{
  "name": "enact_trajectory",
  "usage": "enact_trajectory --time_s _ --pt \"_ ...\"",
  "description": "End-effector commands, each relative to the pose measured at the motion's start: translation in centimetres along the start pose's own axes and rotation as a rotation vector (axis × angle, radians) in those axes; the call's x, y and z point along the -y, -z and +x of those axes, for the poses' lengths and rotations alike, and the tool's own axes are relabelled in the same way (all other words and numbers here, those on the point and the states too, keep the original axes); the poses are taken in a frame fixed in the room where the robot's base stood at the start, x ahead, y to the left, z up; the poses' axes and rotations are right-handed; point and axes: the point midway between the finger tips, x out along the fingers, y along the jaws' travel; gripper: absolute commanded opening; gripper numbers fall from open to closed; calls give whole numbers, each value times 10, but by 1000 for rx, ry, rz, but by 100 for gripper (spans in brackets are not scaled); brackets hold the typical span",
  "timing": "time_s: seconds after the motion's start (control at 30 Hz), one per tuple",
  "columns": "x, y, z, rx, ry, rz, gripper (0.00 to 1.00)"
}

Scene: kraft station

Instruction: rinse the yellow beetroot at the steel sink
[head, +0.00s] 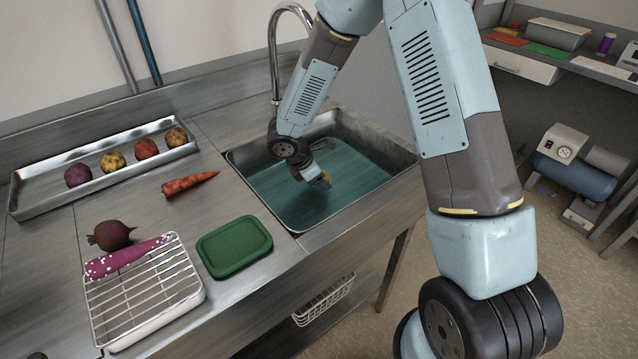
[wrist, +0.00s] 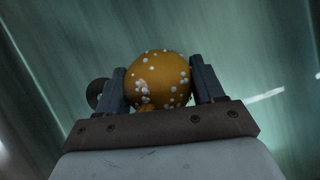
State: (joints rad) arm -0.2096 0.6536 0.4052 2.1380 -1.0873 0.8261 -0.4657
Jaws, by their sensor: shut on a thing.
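My gripper (wrist: 160,85) is shut on the yellow beetroot (wrist: 158,78), with one finger on each side of it. In the wrist view the beetroot is round and orange-yellow with pale specks on its skin. The basin looks blue-green, like water. The curved tap (head: 272,45) stands at the back of the sink. I cannot tell whether the beetroot touches the water.
A steel tray (head: 50,200) at the back left holds several round roots.

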Motion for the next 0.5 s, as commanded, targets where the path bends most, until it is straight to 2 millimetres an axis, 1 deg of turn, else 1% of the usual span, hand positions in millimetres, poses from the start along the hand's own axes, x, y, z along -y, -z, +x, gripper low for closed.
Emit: enact_trajectory --time_s 0.33,0.5 --pt "0 0 -1 0 0 0 34" --pt "-1 -5 -10 1 -2 0 34"
